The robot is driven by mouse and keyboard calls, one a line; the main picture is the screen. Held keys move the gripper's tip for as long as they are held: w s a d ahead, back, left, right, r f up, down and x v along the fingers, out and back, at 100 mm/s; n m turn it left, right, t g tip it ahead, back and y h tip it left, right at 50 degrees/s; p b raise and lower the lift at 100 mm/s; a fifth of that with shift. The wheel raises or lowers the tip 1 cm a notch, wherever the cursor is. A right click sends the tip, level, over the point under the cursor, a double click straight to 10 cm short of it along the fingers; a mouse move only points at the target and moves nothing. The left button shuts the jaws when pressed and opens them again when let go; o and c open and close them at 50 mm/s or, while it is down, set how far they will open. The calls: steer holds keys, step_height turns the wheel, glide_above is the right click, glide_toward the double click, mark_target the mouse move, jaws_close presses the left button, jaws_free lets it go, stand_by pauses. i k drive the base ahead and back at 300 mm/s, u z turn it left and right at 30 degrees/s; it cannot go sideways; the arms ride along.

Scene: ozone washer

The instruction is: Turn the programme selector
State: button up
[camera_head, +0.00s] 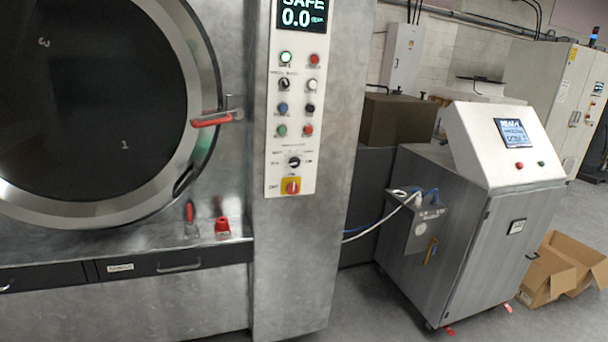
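A white control panel (299,120) is on the front of the steel washer, left of the picture's middle. A black rotary knob (294,162) with small labels around it sits low on the panel, just above a red-and-yellow switch (291,187). Another dark rotary knob (284,84) sits higher, at the panel's left. The labels are too small to read, so I cannot tell for certain which knob is the programme selector. Nothing covers the panel. My gripper is not in view.
The round door (80,100) has a red-handled latch (212,120) sticking out left of the panel. A red object (222,228) stands on the ledge below. A grey cabinet (480,230) with a screen stands right. An open carton (560,270) lies beside it.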

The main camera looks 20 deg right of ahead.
mark_target(294, 162)
steer(key=k, duration=0.85)
steer(key=u, duration=0.2)
steer(key=i, duration=1.05)
steer(key=z, duration=0.5)
steer(key=i, duration=1.1)
steer(key=z, duration=0.85)
